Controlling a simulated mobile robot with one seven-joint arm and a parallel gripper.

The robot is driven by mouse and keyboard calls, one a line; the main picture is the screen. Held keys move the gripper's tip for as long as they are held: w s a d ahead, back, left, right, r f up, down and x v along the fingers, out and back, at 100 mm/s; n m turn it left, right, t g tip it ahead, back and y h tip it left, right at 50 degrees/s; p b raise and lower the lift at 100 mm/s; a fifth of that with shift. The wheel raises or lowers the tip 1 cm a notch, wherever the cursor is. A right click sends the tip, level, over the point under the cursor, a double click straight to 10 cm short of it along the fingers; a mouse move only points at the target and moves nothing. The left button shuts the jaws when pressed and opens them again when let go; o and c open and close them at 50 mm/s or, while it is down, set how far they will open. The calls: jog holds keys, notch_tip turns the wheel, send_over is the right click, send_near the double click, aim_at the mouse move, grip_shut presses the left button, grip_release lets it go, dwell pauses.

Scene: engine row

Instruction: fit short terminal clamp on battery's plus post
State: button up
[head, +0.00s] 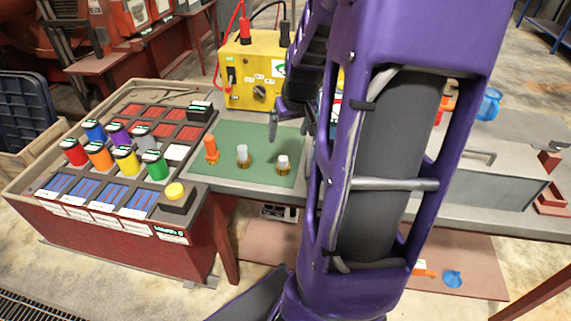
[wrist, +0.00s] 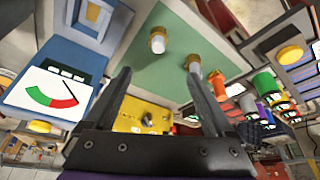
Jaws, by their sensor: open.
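My gripper (wrist: 157,69) is open, its two dark fingers apart with nothing between them; the head view shows its dark end (head: 290,112) above the green mat (head: 265,140), partly behind my purple arm. On the mat stand two small brass-and-white fittings, a slightly taller one (head: 243,156) and a shorter one (head: 283,165). An upright orange fitting (head: 211,149) stands to their left. I cannot tell which is the clamp. No battery or plus post is clearly identifiable; my arm hides part of the bench.
A yellow box (head: 255,72) with red and black leads stands behind the mat. A rack of coloured cylinders (head: 125,160) and a yellow button (head: 175,191) are at left. A blue gauge box (wrist: 48,85) is left in the wrist view. A grey case (head: 490,180) lies right.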

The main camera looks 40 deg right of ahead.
aim_at(283, 159)
jog(key=b+x, duration=0.2)
jog(key=x, duration=0.8)
jog(key=shift+w+f, duration=0.1)
jog(key=shift+f, duration=0.3)
jog(key=x, duration=0.1)
jog(key=b+x, duration=0.1)
jog(key=x, duration=0.2)
jog(key=shift+s+d+f, duration=0.15)
jog(key=shift+s+f, duration=0.05)
jog(key=shift+f, duration=0.25)
jog(key=shift+w+d+f, duration=0.1)
jog(key=shift+w+f, duration=0.1)
jog(key=shift+f, duration=0.15)
grip_shut()
